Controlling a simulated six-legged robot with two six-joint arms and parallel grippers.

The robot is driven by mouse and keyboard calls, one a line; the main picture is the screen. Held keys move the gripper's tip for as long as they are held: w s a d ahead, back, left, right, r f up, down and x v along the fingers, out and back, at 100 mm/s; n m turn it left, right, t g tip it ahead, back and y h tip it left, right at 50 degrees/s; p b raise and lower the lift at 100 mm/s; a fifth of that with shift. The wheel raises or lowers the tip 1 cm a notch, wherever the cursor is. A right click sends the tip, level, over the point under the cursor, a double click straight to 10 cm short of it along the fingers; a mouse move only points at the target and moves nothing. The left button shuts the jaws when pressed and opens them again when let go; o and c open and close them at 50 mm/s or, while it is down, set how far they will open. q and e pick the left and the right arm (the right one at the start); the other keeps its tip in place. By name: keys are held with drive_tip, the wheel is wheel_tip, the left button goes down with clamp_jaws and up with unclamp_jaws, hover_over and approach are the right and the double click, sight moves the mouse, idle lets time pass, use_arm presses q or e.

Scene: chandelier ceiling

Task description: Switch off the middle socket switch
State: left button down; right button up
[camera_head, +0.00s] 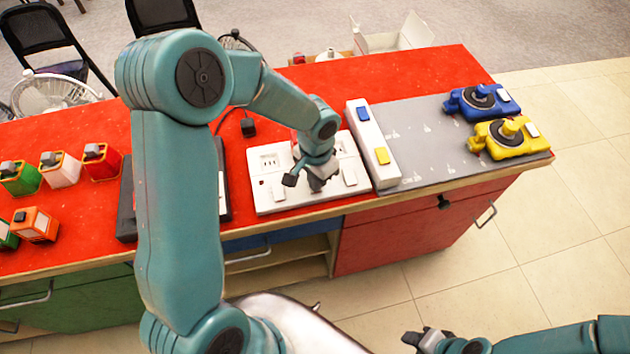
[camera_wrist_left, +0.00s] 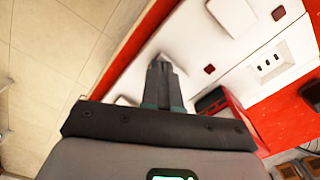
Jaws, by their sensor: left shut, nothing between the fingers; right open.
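The white socket panel (camera_head: 263,204) lies on the red worktop and also fills much of the left wrist view (camera_wrist_left: 225,52). Its left switch (camera_head: 278,193) and right switch (camera_head: 350,177) show along the front side. My left gripper (camera_head: 318,186) is shut and empty, with its tips over the middle of the panel, between these two switches. The middle switch is hidden behind the gripper. In the left wrist view the shut fingertips (camera_wrist_left: 162,66) point at the white panel; I cannot tell whether they touch it. My right gripper (camera_head: 424,338) is open and empty, low in front of the counter.
A white strip (camera_head: 372,150) with a blue and a yellow button stands right of the panel. Beyond it, a grey board (camera_head: 425,130) carries a blue device (camera_head: 482,100) and a yellow device (camera_head: 508,138). Several coloured blocks stand at the left. A black plug (camera_head: 248,128) lies behind.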

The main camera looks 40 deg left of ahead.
use_arm(q)
drive_tip(key=shift+r, duration=0.1)
drive_tip(key=shift+r+p, duration=2.35)
drive_tip(key=shift+r, duration=1.05)
